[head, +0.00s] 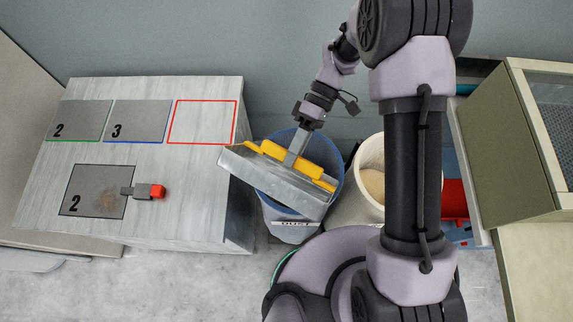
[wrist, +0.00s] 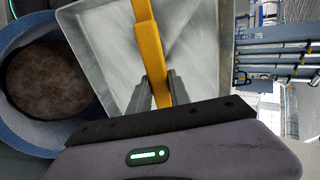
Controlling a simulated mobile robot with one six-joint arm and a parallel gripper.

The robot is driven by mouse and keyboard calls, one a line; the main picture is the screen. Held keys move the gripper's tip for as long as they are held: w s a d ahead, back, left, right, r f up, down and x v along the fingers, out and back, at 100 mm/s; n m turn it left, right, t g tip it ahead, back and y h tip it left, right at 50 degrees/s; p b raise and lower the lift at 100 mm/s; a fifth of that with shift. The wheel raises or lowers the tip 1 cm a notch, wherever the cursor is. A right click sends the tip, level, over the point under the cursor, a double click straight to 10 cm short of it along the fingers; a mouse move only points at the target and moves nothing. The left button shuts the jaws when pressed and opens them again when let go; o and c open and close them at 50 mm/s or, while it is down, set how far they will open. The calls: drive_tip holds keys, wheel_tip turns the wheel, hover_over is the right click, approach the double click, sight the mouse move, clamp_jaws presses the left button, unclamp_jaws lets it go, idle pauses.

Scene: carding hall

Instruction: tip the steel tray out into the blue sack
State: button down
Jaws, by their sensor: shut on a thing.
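The steel tray (head: 272,186) with a yellow handle is tilted in the air over the blue sack (head: 330,160). The sack's front carries a label that reads DUST. My gripper (head: 291,158) is shut on the tray's yellow handle. In the wrist view my gripper's fingers (wrist: 160,92) pinch the handle (wrist: 152,55), and the tray's inside (wrist: 205,50) looks bare, with faint grey smears. The blue sack (wrist: 22,42) shows left of the tray there, with a dark brown mass (wrist: 48,78) inside. In the head view the tray hides much of the sack's mouth.
A grey table (head: 190,205) at left has numbered plates and an empty red-outlined square (head: 203,121). A small red and black item (head: 149,191) lies by its front plate. A cream bin (head: 348,207) with beige contents stands right of the sack. A cabinet (head: 515,150) stands further right.

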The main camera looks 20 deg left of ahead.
drive_tip(key=r+t+h+b, duration=0.1)
drive_tip(key=r+t, duration=0.1)
drive_tip(key=t, duration=0.1)
drive_tip(key=r+t+b, duration=0.1)
drive_tip(key=r+t, duration=0.1)
drive_tip(key=t, duration=0.2)
drive_tip(key=r+t+h+b, duration=0.1)
drive_tip(key=r+t, duration=0.1)
drive_tip(key=t, duration=0.1)
drive_tip(key=shift+s+r+t+h+b, duration=0.25)
drive_tip(key=shift+t+h+b, duration=0.05)
drive_tip(key=shift+b, duration=0.1)
drive_tip(key=shift+r, duration=0.15)
drive_tip(key=shift+w, duration=0.25)
drive_tip(key=w+d+f+m+b, duration=0.1)
drive_tip(key=w+d+f+m, duration=0.2)
drive_tip(key=d, duration=0.4)
drive_tip(key=w+d+f+m, duration=0.3)
drive_tip(key=w+d+m, duration=0.2)
drive_tip(key=d+m, duration=0.2)
drive_tip(key=w+d+f+m+b, duration=0.1)
drive_tip(key=w+d+f+m, duration=0.2)
drive_tip(key=d, duration=0.4)
drive_tip(key=shift+w+f+m+b, duration=0.15)
drive_tip(key=shift+w+m+b, duration=0.15)
drive_tip(key=shift+w+m, duration=0.55)
drive_tip(key=shift+s, duration=0.25)
